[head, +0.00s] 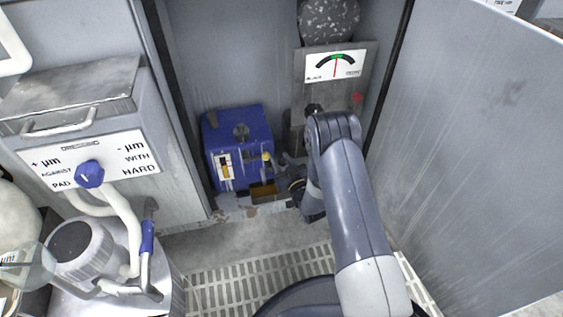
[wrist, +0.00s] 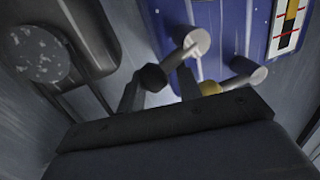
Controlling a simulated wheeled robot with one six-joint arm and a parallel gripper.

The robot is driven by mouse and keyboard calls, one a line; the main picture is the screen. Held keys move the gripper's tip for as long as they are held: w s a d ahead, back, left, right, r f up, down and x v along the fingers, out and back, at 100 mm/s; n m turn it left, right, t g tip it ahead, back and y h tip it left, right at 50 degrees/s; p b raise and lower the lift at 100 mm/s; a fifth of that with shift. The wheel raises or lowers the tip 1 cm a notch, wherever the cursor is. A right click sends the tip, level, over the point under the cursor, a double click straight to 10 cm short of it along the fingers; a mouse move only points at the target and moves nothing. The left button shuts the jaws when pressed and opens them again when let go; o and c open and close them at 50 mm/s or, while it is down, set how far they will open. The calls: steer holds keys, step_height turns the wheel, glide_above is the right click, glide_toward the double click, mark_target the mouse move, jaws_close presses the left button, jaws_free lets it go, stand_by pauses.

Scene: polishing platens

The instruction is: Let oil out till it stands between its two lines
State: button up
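The blue oil unit (head: 238,130) stands on the cabinet floor in the head view; it also shows in the wrist view (wrist: 228,25). Its sight gauge (head: 225,168) has a yellow oil column. In the wrist view the gauge (wrist: 290,25) shows two red lines; the yellow ends near one line, but I cannot tell exactly where. A pale lever or spout with a round grey end (wrist: 196,41) and a yellow-collared fitting (wrist: 210,87) stick out of the unit. My gripper (wrist: 160,88) has its fingers apart around a dark round knob (wrist: 153,78); contact is unclear.
A brown tray (head: 263,191) sits below the unit's front. A dial plate (head: 335,66) and speckled disc (head: 328,18) are behind my arm. The open cabinet door (head: 480,120) bounds the right. A panel with a blue knob (head: 89,174) stands left.

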steer(key=shift+f, duration=0.15)
steer(key=shift+c, duration=1.2)
steer(key=m, duration=0.1)
steer(key=f+m, duration=0.1)
steer(key=m, duration=0.1)
steer(key=shift+d+f, duration=0.2)
steer(key=shift+f, duration=0.05)
steer(key=shift+s+f+m+t, duration=0.1)
steer(key=shift+f+m+t, duration=0.4)
steer(key=shift+m, duration=0.6)
steer(key=o, duration=1)
steer(key=shift+r, duration=0.1)
